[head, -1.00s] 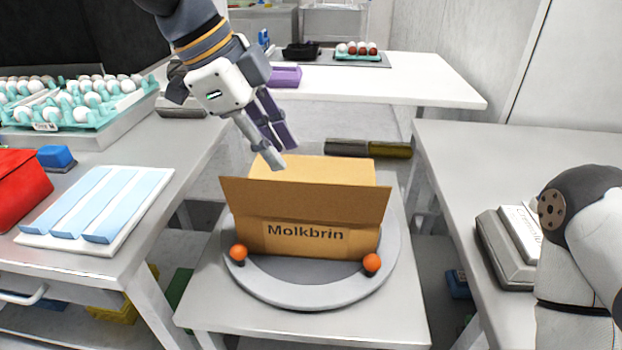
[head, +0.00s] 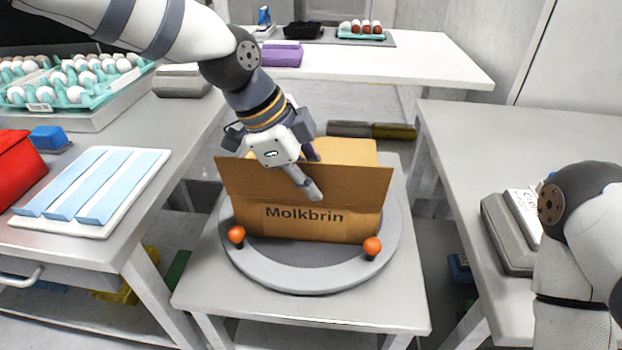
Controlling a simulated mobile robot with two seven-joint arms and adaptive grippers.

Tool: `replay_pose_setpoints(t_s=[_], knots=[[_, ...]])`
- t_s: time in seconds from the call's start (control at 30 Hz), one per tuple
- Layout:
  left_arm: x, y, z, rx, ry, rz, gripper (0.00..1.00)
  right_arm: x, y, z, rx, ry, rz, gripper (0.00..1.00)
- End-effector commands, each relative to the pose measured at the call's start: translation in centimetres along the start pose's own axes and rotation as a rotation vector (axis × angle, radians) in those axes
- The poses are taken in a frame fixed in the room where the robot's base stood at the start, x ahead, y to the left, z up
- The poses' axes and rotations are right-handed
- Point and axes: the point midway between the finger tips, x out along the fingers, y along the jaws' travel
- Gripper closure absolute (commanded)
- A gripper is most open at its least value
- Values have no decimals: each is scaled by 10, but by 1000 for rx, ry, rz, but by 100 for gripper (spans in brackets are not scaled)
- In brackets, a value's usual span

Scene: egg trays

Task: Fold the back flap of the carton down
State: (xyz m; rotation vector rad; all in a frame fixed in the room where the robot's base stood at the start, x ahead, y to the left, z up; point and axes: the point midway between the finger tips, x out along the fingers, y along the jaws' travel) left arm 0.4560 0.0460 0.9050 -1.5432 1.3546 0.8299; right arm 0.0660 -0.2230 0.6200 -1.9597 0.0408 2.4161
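The brown carton (head: 310,225), marked "Molkbrin", stands on a round grey turntable (head: 300,277). Its near flap (head: 350,183) stands up and leans toward me. Lighter tan cardboard (head: 350,150) shows behind that flap; I cannot tell whether it is a raised or a folded back flap. My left gripper (head: 314,176) is at the near flap, its fingers apart. The light finger shows in front of the flap and the dark one goes out of sight behind its top edge. Contact cannot be told. The carton's inside is hidden. My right gripper is out of view.
Two orange balls (head: 236,234) (head: 372,246) sit at the turntable's front rim. The left table holds egg trays (head: 70,84) and a blue-striped white board (head: 92,190). The right table (head: 465,160) is mostly bare, with a grey device (head: 508,235). A white table (head: 420,72) stands behind.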

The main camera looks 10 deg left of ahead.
Motion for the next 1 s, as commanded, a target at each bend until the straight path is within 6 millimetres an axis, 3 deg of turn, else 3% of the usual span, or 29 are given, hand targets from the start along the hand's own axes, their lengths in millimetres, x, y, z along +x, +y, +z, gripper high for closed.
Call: replay_pose_setpoints(t_s=[0.37, 0.7, 1.0], knots=[[3, -2, 1, -11, 0, 23, 100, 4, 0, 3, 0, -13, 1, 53], [16, -21, 6, -149, 1, 354, 100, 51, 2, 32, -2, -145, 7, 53], [9, -26, 4, -191, -1, 465, 100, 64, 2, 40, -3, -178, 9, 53]])
